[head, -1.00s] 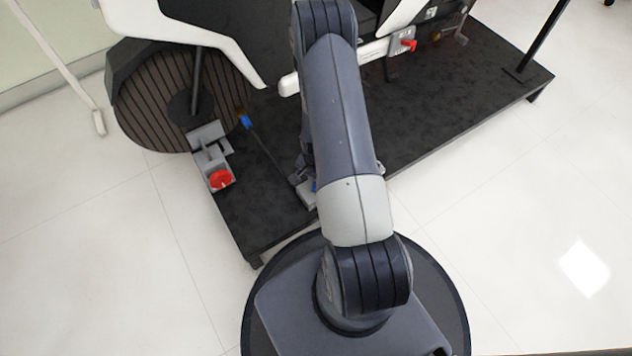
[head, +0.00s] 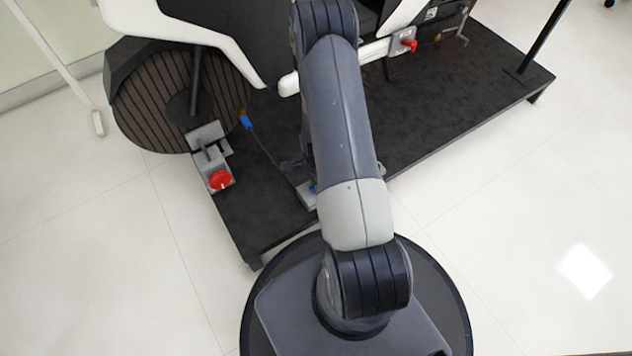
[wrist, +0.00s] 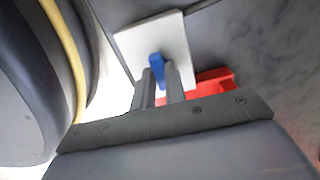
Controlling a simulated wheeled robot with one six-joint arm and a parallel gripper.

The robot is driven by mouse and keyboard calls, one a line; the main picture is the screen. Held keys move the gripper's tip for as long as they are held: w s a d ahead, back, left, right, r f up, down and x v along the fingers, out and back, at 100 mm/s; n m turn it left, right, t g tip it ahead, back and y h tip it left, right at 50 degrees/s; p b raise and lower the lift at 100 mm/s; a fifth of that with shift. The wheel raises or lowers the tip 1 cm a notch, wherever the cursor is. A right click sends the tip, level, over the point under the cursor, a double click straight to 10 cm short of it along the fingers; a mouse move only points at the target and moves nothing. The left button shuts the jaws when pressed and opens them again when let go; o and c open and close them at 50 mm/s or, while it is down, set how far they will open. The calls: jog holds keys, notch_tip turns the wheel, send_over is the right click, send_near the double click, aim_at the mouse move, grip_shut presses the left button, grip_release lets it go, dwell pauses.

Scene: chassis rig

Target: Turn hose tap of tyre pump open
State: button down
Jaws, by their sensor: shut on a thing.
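In the wrist view my gripper (wrist: 158,75) is shut on a small blue lever (wrist: 157,62), which I take to be the hose tap's handle. The lever stands in front of a white square plate (wrist: 135,46), and the fingers are on either side of it. A red part (wrist: 212,80) lies just right of the fingers, partly hidden behind them. In the head view my arm hides the gripper and the lever. I cannot tell how far the tap is turned.
In the head view a dark platform (head: 450,130) carries a striped wheel (head: 150,95) and a grey unit with a red knob (head: 219,180). A red-handled fitting (head: 408,45) sits on a white bar. White floor (head: 520,250) is open at right.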

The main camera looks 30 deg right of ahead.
dwell(0.3)
jog(key=c, duration=1.4)
grip_release()
jog(key=shift+c, duration=0.2)
jog(key=shift+r, duration=0.15)
notch_tip(320, 180, up, 11)
jog(key=p, duration=0.4)
jog(key=shift+f, duration=0.2)
notch_tip(320, 180, down, 11)
jog(key=b, duration=0.4)
